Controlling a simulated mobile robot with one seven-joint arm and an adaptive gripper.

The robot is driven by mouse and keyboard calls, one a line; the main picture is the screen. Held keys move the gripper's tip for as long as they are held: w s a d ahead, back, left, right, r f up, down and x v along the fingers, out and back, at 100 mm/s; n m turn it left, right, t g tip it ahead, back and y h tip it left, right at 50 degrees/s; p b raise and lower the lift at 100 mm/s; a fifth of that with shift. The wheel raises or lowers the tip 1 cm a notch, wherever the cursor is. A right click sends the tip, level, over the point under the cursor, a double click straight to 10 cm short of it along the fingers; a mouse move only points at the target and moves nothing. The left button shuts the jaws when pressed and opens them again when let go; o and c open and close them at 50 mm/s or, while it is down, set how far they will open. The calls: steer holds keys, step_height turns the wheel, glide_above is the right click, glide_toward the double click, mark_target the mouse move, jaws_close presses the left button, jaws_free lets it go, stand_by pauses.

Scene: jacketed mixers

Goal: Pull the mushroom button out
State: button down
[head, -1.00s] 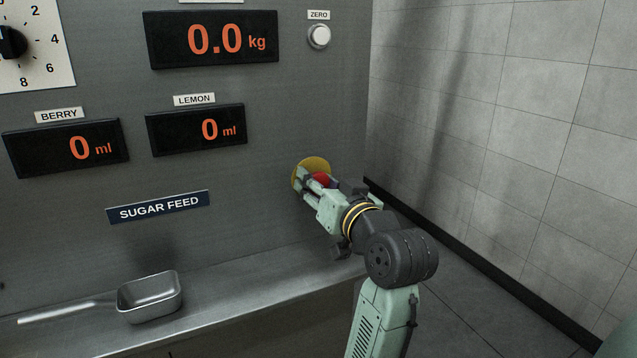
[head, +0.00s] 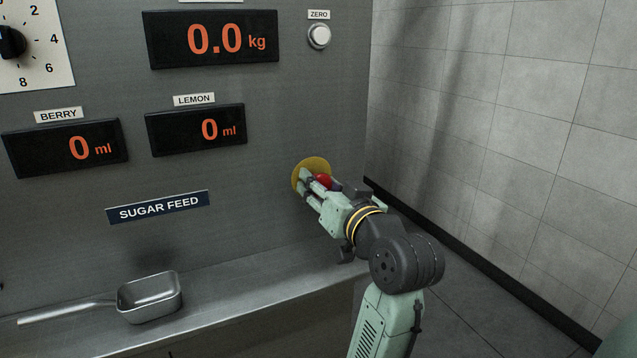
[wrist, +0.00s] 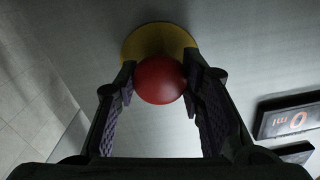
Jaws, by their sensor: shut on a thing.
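The red mushroom button (head: 323,180) stands out from a round yellow plate (head: 313,166) on the grey panel, low on its right side. My gripper (head: 316,183) reaches it from the lower right, with its fingers on either side of the button. In the wrist view the red button (wrist: 160,80) sits between the two dark pads at the fingertips, in front of the yellow plate (wrist: 140,40). My gripper (wrist: 158,88) is shut on the button there. The button's stem is hidden behind its head.
A metal shelf (head: 235,297) runs below the panel and bears a steel scoop (head: 150,298) at the left. Displays, including the lemon one (head: 197,130), and a white zero button (head: 319,36) are higher up. A tiled wall (head: 480,130) stands to the right.

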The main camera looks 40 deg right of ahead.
steer(key=c, duration=1)
jaws_free()
steer(key=shift+s, duration=0.15)
steer(key=shift+c, duration=0.2)
steer(key=shift+s, duration=0.1)
steer(key=v, duration=1.2)
steer(key=shift+a, duration=0.1)
